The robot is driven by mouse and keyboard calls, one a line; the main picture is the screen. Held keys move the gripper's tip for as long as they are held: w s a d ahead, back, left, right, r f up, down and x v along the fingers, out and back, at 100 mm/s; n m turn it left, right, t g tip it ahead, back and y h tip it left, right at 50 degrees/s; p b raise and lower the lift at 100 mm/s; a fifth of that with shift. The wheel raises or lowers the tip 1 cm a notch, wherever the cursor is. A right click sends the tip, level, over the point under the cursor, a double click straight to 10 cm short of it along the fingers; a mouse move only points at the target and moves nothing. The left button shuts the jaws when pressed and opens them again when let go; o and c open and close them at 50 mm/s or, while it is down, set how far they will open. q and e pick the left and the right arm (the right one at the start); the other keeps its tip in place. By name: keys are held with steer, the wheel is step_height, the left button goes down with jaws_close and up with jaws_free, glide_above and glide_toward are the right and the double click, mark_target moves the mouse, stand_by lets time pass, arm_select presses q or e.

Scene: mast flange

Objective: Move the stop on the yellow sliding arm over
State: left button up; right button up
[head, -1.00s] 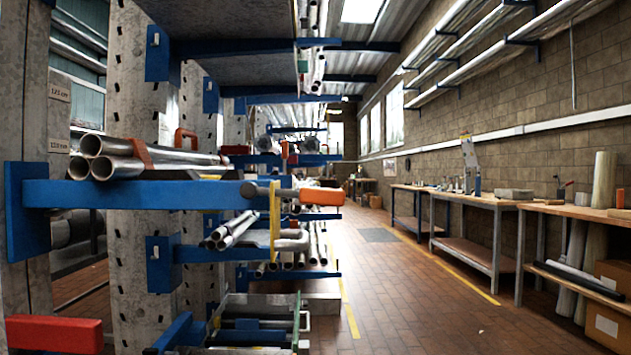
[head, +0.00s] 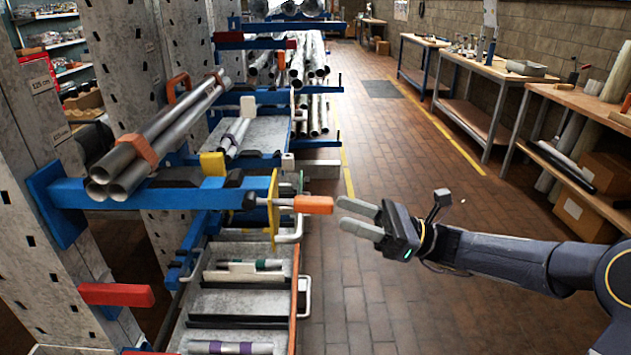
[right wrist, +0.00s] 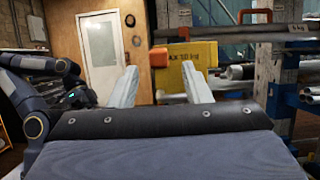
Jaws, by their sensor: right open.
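A blue rack arm (head: 120,193) ends at an upright yellow plate (head: 272,208) with a handle-like orange block (head: 313,204) sticking out to the right. In the right wrist view the yellow plate (right wrist: 193,72) bears a "MAX 30 kg" marking, with the orange block (right wrist: 170,58) to its left. I cannot tell which part is the stop. My right gripper (head: 341,213) is open and empty, just right of the orange block with a small gap. The right wrist view also shows its fingers (right wrist: 159,68) apart. My left gripper's dark body (right wrist: 80,97) shows there, fingers unclear.
Metal pipes (head: 155,140) with orange clips lie above the blue arm. A red-orange block (head: 116,294) is at lower left. A drawer tray (head: 240,300) with short bars sits below. The tiled aisle (head: 395,150) is clear; workbenches (head: 480,65) stand at right.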

mark_target(296, 198)
steer(key=x, duration=0.7)
steer(key=shift+a, duration=0.25)
jaws_close()
